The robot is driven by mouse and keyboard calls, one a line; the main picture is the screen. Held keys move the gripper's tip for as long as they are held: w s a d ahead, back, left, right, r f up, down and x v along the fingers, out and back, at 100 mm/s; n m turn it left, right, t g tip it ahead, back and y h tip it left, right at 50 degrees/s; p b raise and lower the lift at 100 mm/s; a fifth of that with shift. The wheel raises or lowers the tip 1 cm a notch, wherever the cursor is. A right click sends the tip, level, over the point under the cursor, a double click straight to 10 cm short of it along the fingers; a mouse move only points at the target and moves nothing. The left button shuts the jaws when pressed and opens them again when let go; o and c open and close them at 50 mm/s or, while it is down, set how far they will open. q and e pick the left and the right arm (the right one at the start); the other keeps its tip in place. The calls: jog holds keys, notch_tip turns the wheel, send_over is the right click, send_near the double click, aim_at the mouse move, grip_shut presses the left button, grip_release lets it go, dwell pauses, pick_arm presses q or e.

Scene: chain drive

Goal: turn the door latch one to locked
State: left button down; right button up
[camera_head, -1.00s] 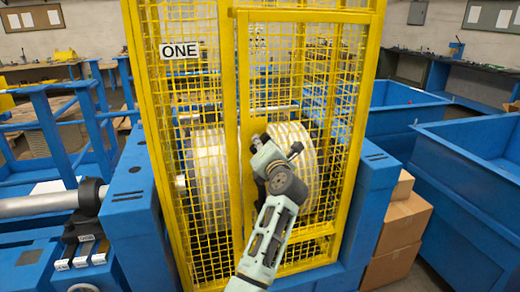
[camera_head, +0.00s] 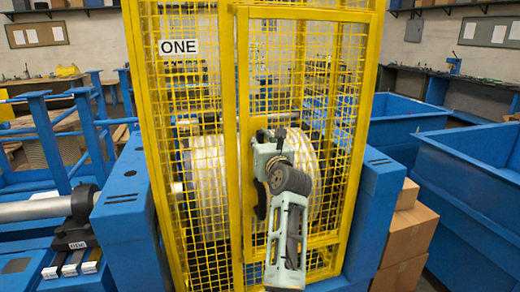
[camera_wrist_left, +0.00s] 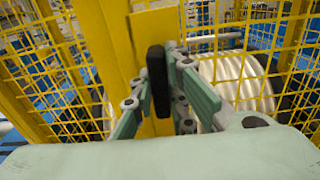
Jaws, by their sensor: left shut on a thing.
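The yellow mesh door (camera_head: 300,85) of the cage labelled ONE (camera_head: 179,46) is closed in the head view. My left gripper (camera_head: 268,140) is at the door's left edge, in front of the yellow latch plate. In the left wrist view, the black latch handle (camera_wrist_left: 158,80) stands upright in the picture between the fingers of my left gripper (camera_wrist_left: 162,78), in front of the yellow plate (camera_wrist_left: 157,25). The gripper is shut on the handle. In the head view, the gripper hides most of the latch. My right gripper is not in view.
A large pale drum (camera_head: 205,190) sits behind the mesh. Blue machine blocks (camera_head: 125,225) flank the cage. Cardboard boxes (camera_head: 408,240) and blue bins (camera_head: 470,185) stand to the right. A grey shaft (camera_head: 35,208) lies at the left.

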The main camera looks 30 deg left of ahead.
aim_at(257, 108)
pick_arm(q)
jog(key=shift+n, duration=0.3)
jog(key=c, duration=1.7)
grip_release()
notch_tip(257, 108, up, 10)
jog(key=shift+f, duration=0.1)
